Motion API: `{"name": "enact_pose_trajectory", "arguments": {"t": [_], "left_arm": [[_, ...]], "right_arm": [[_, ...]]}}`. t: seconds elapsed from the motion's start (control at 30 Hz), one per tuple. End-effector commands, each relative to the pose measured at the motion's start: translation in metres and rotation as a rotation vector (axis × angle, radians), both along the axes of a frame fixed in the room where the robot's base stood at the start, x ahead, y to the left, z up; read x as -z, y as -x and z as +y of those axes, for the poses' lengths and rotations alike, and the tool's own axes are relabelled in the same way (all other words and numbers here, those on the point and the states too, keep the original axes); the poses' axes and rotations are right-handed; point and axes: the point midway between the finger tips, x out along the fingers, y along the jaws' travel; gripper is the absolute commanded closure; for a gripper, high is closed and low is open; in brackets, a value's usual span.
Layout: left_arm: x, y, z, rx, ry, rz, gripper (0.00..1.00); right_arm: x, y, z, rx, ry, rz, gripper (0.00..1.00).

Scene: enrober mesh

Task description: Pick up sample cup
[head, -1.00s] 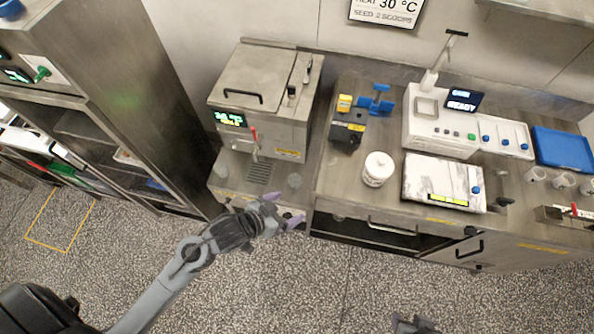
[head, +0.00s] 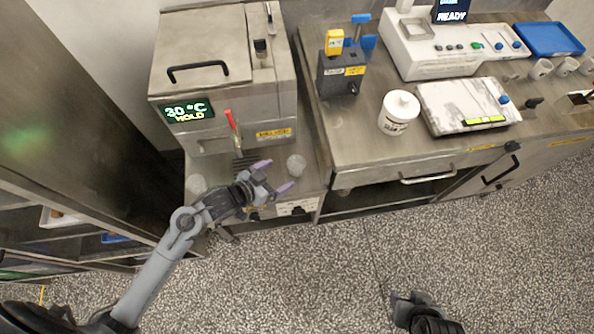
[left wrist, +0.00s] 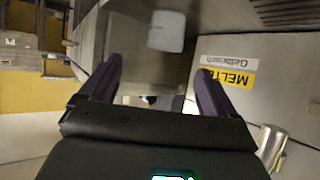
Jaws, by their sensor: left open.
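A small translucent sample cup (head: 297,166) stands upright on the steel ledge in front of the melter, right of its red-handled tap. My left gripper (head: 274,176) is open and empty, just left of this cup, with its purple fingers pointing toward it. In the left wrist view a pale cup (left wrist: 166,31) shows beyond and between the open fingers (left wrist: 160,70), apart from them. A second translucent cup (head: 197,184) stands at the left end of the ledge. My right gripper (head: 412,302) is partly in view at the bottom; its jaws are unclear.
The melter (head: 224,80) with its red tap handle (head: 233,122) rises behind the ledge. A white lidded tub (head: 398,113), a scale (head: 468,106) and several cups stand on the right counter. A steel cabinet (head: 60,130) is at the left.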

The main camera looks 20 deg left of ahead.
Motion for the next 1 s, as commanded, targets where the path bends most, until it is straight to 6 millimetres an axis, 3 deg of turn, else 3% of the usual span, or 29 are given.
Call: {"name": "enact_pose_trajectory", "arguments": {"t": [0.3, 0.63, 1.0], "left_arm": [[0.021, -0.034, -0.015, -0.001, 0.002, -0.003, 0.10], [0.032, -0.050, -0.022, 0.000, 0.001, -0.003, 0.10], [0.052, -0.083, -0.035, -0.001, 0.000, -0.002, 0.10]], "right_arm": [[0.014, 0.000, 0.006, -0.002, -0.014, 0.000, 0.57], [0.021, 0.001, 0.006, 0.002, -0.017, 0.001, 0.57], [0.037, 0.002, 0.006, 0.003, -0.019, 0.003, 0.57]]}}
